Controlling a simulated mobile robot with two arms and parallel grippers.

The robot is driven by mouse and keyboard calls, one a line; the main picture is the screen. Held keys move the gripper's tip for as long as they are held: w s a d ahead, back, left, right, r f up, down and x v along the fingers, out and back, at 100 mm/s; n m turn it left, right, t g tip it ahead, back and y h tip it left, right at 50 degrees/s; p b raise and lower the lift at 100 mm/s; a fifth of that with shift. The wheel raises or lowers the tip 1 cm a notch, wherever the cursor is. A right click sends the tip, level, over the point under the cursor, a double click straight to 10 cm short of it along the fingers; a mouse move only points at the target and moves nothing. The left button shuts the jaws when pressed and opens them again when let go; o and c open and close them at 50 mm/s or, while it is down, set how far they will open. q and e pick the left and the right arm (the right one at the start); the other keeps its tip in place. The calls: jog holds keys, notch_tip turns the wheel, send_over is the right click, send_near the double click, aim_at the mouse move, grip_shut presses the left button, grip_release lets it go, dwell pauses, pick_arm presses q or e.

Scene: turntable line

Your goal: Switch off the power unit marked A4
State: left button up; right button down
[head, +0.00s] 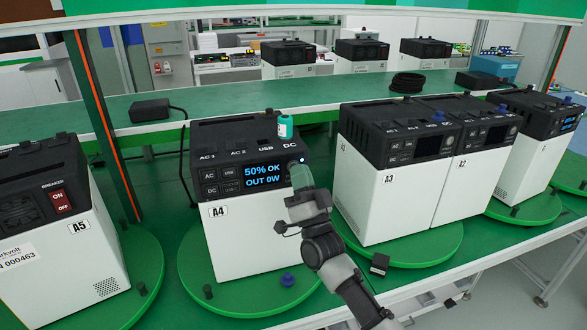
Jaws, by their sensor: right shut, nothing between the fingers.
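The power unit marked A4 (235,240) is a white box with a black top, standing on a green turntable (200,278). Its display (262,176) is lit and reads "50% OK" and "OUT 0W". Small AC, USB and DC buttons (210,183) sit left of the display. My right gripper (300,174) is shut and empty, with pale green fingertips at the right end of A4's front panel. It hides part of that panel; I cannot tell if it touches. My left gripper is not in view.
Unit A5 (50,245), with a red breaker switch (61,200), stands at left. Unit A3 (385,195) and others stand close at right. A teal-capped item (285,127) sits on A4's top. A blue knob (287,280) lies on A4's turntable, front right.

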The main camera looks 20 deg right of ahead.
jog(key=shift+w+b, duration=0.3)
dwell(0.5)
dwell(0.4)
jog(key=shift+s+p, duration=0.45)
jog(key=shift+s, duration=0.35)
jog(key=s+p, duration=0.2)
jog(key=s, duration=0.3)
jog(key=shift+d+p, duration=0.15)
jog(key=shift+p, duration=0.2)
